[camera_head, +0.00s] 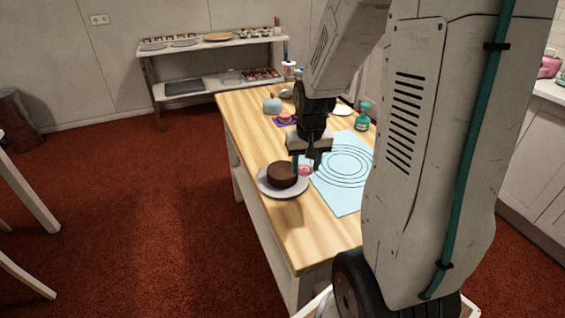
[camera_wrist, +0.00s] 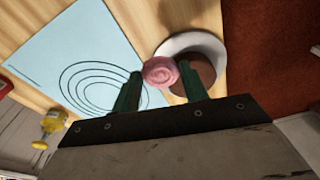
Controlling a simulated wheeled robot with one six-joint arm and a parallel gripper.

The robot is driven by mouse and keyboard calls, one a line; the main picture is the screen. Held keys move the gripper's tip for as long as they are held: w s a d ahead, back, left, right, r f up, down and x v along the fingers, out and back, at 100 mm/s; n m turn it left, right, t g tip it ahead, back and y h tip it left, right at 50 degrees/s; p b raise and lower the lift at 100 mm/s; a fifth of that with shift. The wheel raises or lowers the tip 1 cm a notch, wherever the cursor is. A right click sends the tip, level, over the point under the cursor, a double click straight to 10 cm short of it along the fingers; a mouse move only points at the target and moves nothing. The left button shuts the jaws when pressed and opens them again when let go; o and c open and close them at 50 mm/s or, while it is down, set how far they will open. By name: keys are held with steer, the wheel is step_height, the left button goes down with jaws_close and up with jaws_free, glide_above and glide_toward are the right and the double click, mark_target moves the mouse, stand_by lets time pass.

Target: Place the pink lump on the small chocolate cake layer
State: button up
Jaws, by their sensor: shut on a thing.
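The pink lump (camera_wrist: 160,71) is round with a swirled top and sits between the two green fingers of my gripper (camera_wrist: 160,88) in the wrist view. In the head view the lump (camera_head: 305,170) shows just below my gripper (camera_head: 306,163), to the right of the cake. My gripper is shut on the lump. The small chocolate cake layer (camera_head: 282,175) is dark brown and rests on a round white plate (camera_head: 290,194). In the wrist view the cake layer (camera_wrist: 203,70) is partly hidden by the lump and a finger. I cannot tell the lump's exact height.
A light blue mat (camera_head: 346,190) with printed rings lies right of the plate on the wooden table (camera_head: 300,240). A purple thing (camera_head: 283,121), a pale blue bowl (camera_head: 272,105) and a green bottle (camera_head: 362,118) stand further back. Bare wood lies in front of the plate.

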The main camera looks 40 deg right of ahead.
glide_above(282, 169)
steer(key=shift+s+f, duration=0.1)
steer(key=shift+f, duration=2.1)
steer(key=shift+f, duration=0.15)
steer(key=o, duration=1)
